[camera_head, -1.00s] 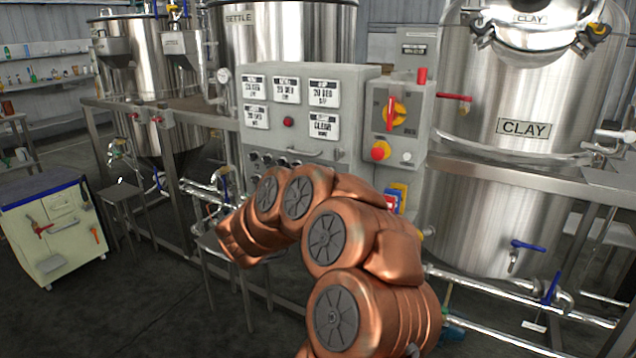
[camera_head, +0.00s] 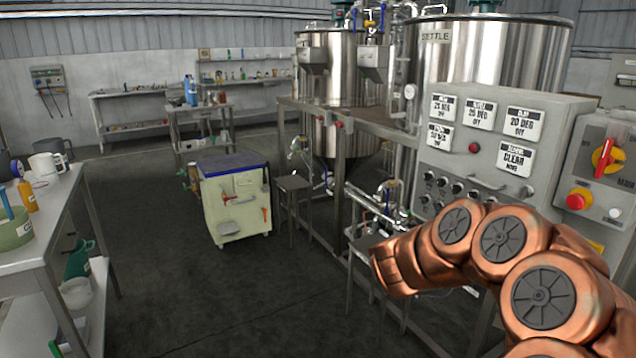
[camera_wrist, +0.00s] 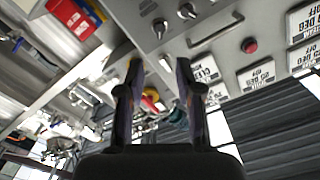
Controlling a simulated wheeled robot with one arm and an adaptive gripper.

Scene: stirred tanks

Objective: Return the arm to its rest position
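My copper arm (camera_head: 500,250) is bent at the lower right of the head view, in front of the control panel (camera_head: 545,110). Its far end points left and down, and my gripper does not show in that view. In the wrist view my gripper (camera_wrist: 158,75) has its two dark fingers spread apart, with nothing held between them. The panel also shows in the wrist view (camera_wrist: 215,60), tilted, beyond the fingertips, with a red button and white label plates. I cannot tell how far the fingertips are from it.
A cream cabinet (camera_head: 235,205) with a blue top stands left of the arm, beside a small stool (camera_head: 292,184). A workbench (camera_head: 62,215) with mugs is at the left edge. Steel tanks (camera_head: 490,55) stand behind the panel. The floor (camera_head: 200,300) at front centre is clear.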

